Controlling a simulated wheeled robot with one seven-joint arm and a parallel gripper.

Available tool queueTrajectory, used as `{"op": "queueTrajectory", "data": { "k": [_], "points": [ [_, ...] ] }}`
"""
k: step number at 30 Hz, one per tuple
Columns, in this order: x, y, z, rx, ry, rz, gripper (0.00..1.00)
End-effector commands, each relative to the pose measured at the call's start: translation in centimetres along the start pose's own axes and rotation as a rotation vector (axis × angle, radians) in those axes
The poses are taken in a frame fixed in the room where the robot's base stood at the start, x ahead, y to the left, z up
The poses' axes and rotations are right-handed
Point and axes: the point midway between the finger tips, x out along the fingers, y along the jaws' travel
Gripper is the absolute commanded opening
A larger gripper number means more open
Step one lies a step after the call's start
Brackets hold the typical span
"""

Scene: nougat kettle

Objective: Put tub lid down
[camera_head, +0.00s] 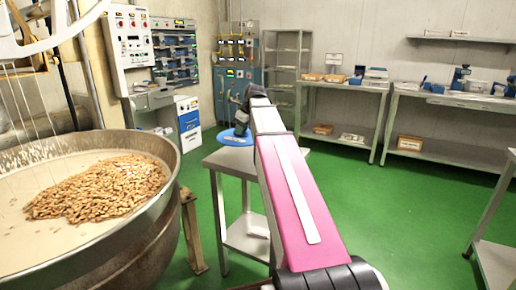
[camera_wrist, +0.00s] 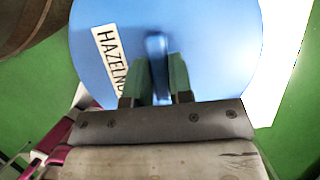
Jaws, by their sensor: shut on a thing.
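The tub lid (camera_head: 233,138) is a round blue disc with a raised handle. In the wrist view the lid (camera_wrist: 215,50) fills the upper middle, with a white label whose visible letters read "HAZELN". My gripper (camera_wrist: 157,75) is shut on the lid's handle, one finger on each side. In the head view my gripper (camera_head: 241,118) is beyond my pink arm, which partly hides it. The lid is level or nearly so, over the back of a small grey metal table (camera_head: 222,162). I cannot tell whether it touches the tabletop. No tub is clearly visible.
A large steel kettle (camera_head: 150,226) with nuts in pale mass stands at left, close to the small table. Control cabinets (camera_head: 128,45) and shelves (camera_head: 288,62) line the back wall. Workbenches (camera_head: 345,84) stand at back right. Green floor (camera_head: 400,215) is open at right.

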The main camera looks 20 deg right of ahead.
Motion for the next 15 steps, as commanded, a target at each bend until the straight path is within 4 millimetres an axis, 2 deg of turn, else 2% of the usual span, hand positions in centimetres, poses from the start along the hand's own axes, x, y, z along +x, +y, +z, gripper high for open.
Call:
{"op": "queueTrajectory", "data": {
  "k": [1,9,15],
  "points": [
    [0.4,-1.1,-0.8,0.004,0.001,0.0,0.0],
    [2.2,-5.5,-4.7,0.003,0.001,0.001,0.0],
    [3.1,-7.4,-6.4,0.001,0.0,0.001,0.0]
  ]
}}
